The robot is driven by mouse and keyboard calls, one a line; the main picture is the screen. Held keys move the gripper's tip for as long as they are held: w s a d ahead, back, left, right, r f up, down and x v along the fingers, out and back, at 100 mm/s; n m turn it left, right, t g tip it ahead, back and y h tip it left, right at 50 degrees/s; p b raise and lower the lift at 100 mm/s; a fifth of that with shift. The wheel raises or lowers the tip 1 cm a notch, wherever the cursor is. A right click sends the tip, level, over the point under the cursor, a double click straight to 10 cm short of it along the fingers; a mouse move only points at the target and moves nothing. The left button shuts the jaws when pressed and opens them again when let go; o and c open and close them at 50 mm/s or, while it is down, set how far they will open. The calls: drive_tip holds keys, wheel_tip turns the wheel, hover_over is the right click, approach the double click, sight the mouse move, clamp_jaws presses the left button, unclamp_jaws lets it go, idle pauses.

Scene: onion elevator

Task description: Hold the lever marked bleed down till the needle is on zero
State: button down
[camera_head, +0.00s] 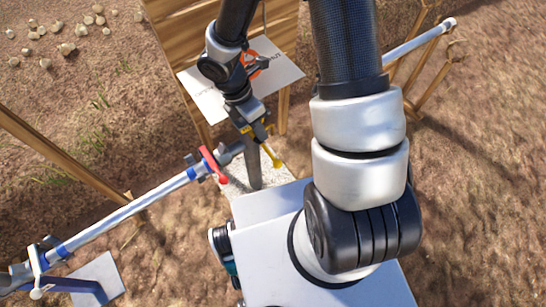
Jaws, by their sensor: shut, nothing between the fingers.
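My gripper (259,135), with yellow on its fingers, points downward near the upper middle of the head view. It is shut and empty. A yellow handle-like piece (272,156) is just below the fingertips; I cannot tell whether they touch it. A red lever (213,165) stands on the pipe (130,209), left of and below my gripper. A pale lever (40,272) is at the pipe's far left end. No bleed marking is readable on any of these. I cannot make out a gauge needle.
A white sheet (204,99) with a red ring, partly hidden by my arm, is on a wooden board (178,38) behind the gripper. Pale onions (66,49) lie on the ground at upper left. Bare soil surrounds everything.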

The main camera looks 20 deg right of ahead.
sight(274, 164)
drive_tip(key=b+x, duration=0.4)
drive_tip(key=x, duration=0.9)
drive_tip(key=shift+d+f, duration=0.1)
drive_tip(key=shift+f, duration=0.2)
drive_tip(key=shift+s+f+b, duration=0.1)
drive_tip(key=shift+f+b, duration=0.15)
drive_tip(key=shift+b, duration=0.1)
drive_tip(key=b+x, duration=0.3)
drive_tip(key=x, duration=0.1)
drive_tip(key=shift+s+a+f, duration=0.15)
drive_tip(key=shift+s+a, duration=0.15)
drive_tip(key=shift+f+b, duration=0.85)
drive_tip(key=shift+f, duration=0.1)
drive_tip(key=shift+w+a, duration=0.2)
drive_tip(key=shift+w, duration=0.15)
idle(4.0)
